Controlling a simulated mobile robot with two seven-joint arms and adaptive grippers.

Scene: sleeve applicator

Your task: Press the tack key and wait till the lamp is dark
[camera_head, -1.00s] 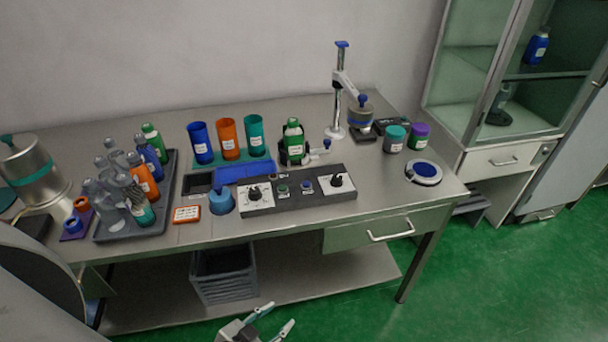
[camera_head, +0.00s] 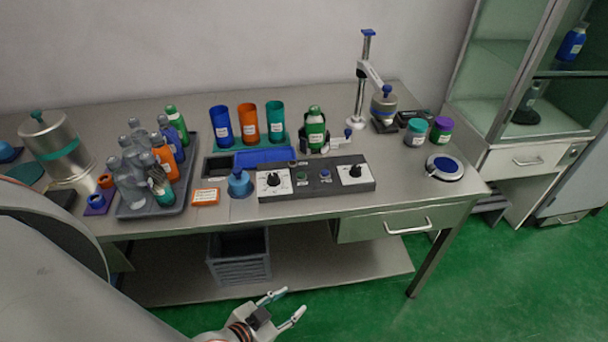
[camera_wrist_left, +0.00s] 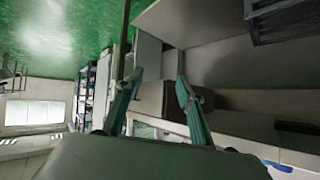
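The black control panel (camera_head: 316,190) lies on the front of the steel table. It has two white-plated knobs (camera_head: 273,180) (camera_head: 355,172), a green button (camera_head: 301,178) and a blue button (camera_head: 325,175) between them. A small round fitting (camera_head: 292,163) sits at its upper edge. I cannot read the labels, so I cannot tell which is the tack key or whether a lamp is lit. My left gripper (camera_head: 293,300) is open and empty, low in front of the table and below the panel. Its spread fingers also show in the left wrist view (camera_wrist_left: 160,78). My right gripper is not in view.
A green-capped bottle (camera_head: 315,130) stands in a dark holder behind the panel. A blue-topped piece (camera_head: 239,184) stands left of the panel, beside an orange label block (camera_head: 205,197). A bottle tray (camera_head: 190,190) is further left. The drawer front (camera_head: 400,222) and table edge lie above my gripper.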

